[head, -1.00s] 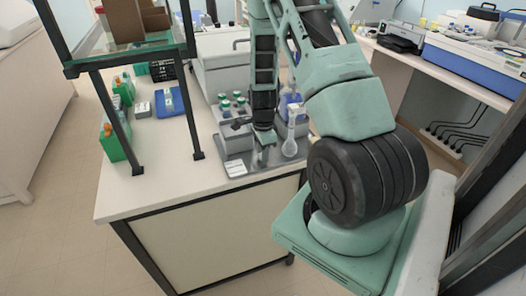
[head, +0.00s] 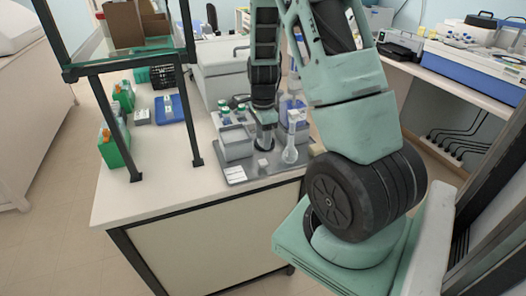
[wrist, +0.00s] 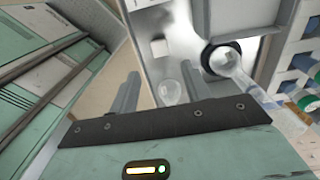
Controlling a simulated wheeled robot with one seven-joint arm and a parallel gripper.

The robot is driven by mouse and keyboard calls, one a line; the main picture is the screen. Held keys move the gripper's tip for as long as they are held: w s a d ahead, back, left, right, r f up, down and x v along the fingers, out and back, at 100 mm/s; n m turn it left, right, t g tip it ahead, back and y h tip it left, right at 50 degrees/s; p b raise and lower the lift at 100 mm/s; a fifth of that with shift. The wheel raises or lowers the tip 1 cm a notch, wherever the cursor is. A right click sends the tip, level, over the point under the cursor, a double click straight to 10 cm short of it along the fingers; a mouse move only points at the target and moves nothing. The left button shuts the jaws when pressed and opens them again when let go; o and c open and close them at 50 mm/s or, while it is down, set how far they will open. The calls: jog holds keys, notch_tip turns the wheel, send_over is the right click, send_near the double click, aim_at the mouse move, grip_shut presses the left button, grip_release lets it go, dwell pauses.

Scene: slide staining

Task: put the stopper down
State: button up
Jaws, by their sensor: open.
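My gripper (head: 265,145) points down over the grey metal tray (head: 240,181) near the bench's front edge. In the wrist view its two fingers (wrist: 160,92) stand apart. A clear long-necked flask (head: 290,153) stands upright to the gripper's right.
A grey rack (head: 235,143) with green-capped bottles stands close left of my gripper. A large clear bottle with bluish contents is behind the flask. A white label card (head: 235,175) lies on the tray's left. The bench (head: 170,185) is clear to the front left.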

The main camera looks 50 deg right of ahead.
jog(key=shift+a+r, duration=0.1)
jog(key=shift+r, duration=1.55)
jog(key=s+a+r+n+y, duration=0.1)
jog(key=a+r+n, duration=0.2)
jog(key=a+n, duration=0.8)
jog(key=a+r+n, duration=0.3)
jog(key=a+n, duration=0.2)
jog(key=a, duration=1.1)
jog(key=s+a+r+n, duration=0.1)
jog(key=s+a+n, duration=0.5)
jog(key=s+n, duration=0.2)
jog(key=s+a+r+n, duration=0.2)
jog(key=s+a+n, duration=0.5)
jog(key=s+n, duration=0.1)
jog(key=shift+a+r, duration=0.25)
jog(key=shift+s, duration=0.1)
